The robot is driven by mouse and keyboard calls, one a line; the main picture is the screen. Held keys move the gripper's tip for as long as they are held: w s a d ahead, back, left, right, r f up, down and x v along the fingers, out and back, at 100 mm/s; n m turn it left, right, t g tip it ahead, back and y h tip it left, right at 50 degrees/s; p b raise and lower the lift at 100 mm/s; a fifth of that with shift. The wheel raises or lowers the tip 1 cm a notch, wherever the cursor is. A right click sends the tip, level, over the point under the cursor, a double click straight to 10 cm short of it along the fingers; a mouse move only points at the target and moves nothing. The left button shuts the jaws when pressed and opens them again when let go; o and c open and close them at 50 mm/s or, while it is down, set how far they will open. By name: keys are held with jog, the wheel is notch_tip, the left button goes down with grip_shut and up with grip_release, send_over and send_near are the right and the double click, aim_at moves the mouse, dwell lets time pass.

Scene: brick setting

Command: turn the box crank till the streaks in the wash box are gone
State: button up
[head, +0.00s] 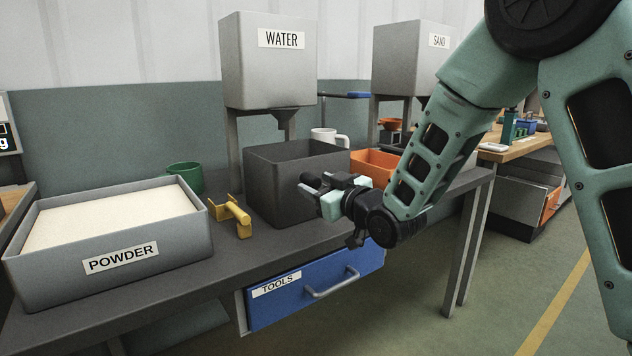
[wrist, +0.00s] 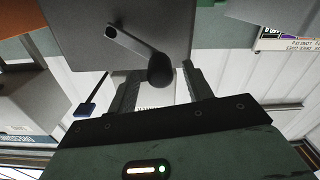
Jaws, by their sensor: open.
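The wash box is the dark grey open-topped box (head: 270,185) under the water hopper; its floor and any streaks are hidden by its walls. Its outer wall (wrist: 75,20) fills the upper middle of the wrist view. On that wall is the crank, a grey bar (wrist: 130,45) with a dark round knob (wrist: 160,70). My gripper (head: 308,184) is at the box's right front side. In the wrist view my gripper (wrist: 162,78) is open, with the knob between its two fingers. Whether either finger touches the knob I cannot tell.
The grey WATER hopper (head: 268,62) stands above the box. A yellow tool (head: 236,216) and the POWDER tray (head: 105,260) lie to the left. A white mug (head: 328,137) stands behind, an orange bin (head: 372,166) to the right. The blue TOOLS drawer (head: 315,288) is below.

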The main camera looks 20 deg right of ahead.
jog(key=shift+w+a, duration=0.25)
jog(key=shift+w, duration=0.45)
grip_shut()
